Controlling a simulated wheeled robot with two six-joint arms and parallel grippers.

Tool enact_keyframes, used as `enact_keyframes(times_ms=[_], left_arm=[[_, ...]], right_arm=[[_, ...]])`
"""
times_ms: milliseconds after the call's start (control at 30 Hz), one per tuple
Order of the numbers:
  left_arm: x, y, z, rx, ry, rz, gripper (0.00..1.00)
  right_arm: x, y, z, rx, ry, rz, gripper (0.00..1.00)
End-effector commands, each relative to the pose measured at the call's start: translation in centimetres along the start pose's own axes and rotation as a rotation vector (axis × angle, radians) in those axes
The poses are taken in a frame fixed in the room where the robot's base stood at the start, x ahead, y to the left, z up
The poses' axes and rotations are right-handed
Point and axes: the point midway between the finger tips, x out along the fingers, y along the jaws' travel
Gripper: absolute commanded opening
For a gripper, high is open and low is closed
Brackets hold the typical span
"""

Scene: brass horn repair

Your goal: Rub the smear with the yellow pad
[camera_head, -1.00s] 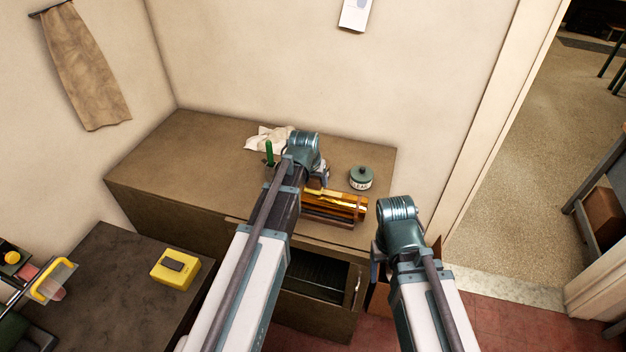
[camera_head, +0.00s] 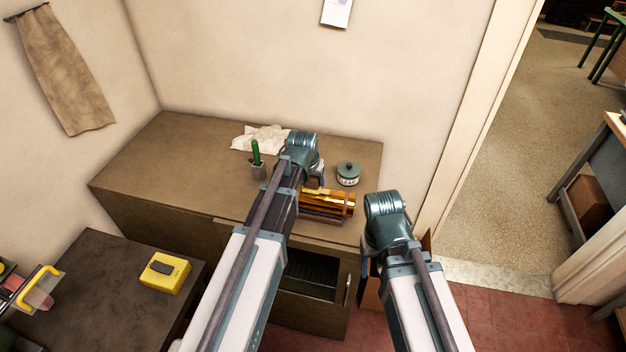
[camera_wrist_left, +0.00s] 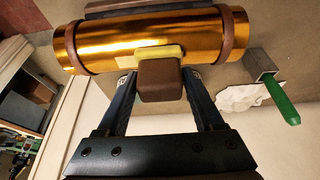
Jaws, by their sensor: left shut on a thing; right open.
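The yellow pad (camera_wrist_left: 158,52) is on a brown block (camera_wrist_left: 160,80). My left gripper (camera_wrist_left: 158,82) is shut on the block, one finger on each side. In the left wrist view the pad lies against or just in front of the brass tube (camera_wrist_left: 110,45), and I cannot tell if it touches. The tube also shows in the head view (camera_head: 335,198), lying in a brown cradle on the cabinet top, partly behind my left wrist. No smear can be made out. My right gripper (camera_head: 385,245) is open, mostly hidden behind its wrist, right of the cabinet's front.
A labelled round tin (camera_head: 347,175) stands behind the tube. A green-handled tool in a holder (camera_head: 257,160) and a white cloth (camera_head: 262,138) are to the left. A yellow box (camera_head: 165,272) sits on the dark table. The cabinet top's left side is clear.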

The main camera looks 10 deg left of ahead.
Motion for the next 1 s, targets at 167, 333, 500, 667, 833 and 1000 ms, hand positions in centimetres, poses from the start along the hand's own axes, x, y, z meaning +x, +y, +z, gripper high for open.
enact_keyframes(times_ms=[167, 333, 500, 667, 833, 1000], left_arm=[[-0.1, -1.6, 0.0, -0.002, -0.001, -0.002, 0.05], [-0.1, -3.0, -0.1, -0.001, -0.001, -0.002, 0.05], [-0.1, -3.5, -0.1, 0.001, -0.001, -0.002, 0.05], [-0.1, -3.5, -0.1, 0.001, 0.000, -0.001, 0.05], [-0.6, -3.5, -0.3, 0.001, 0.000, -0.001, 0.05], [-2.1, -3.5, -0.9, 0.001, 0.000, -0.001, 0.05]], right_arm=[[-0.1, 0.0, 0.0, 0.000, 0.000, 0.000, 0.69], [-0.1, 0.0, 0.0, 0.000, 0.000, 0.000, 0.69], [-0.2, 0.0, 0.0, 0.000, 0.000, 0.000, 0.69], [-0.2, 0.0, 0.0, 0.000, 0.000, 0.000, 0.69], [-0.7, 0.1, 0.0, 0.000, 0.000, 0.000, 0.69], [-2.2, 0.2, 0.1, 0.000, 0.000, 0.000, 0.69]])
